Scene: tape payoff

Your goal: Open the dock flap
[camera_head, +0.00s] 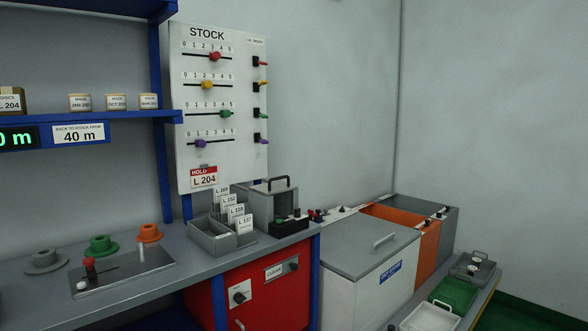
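No part in view can be read as the dock flap. A white box (345,273) at the lower right has a grey lid (362,241), lying shut, with a bar handle (384,240) on top. Its front carries a blue label (390,272) too small to read, so I cannot tell whether this lid is the flap. Neither of my grippers shows in the view.
A grey bench (120,299) runs along the left with a card tray (216,235) and a red cabinet (268,290) below. A STOCK slider board (218,110) stands behind. Orange (421,238) and grey bins lie beyond the white box; trays, including a green tray (455,293), stand right.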

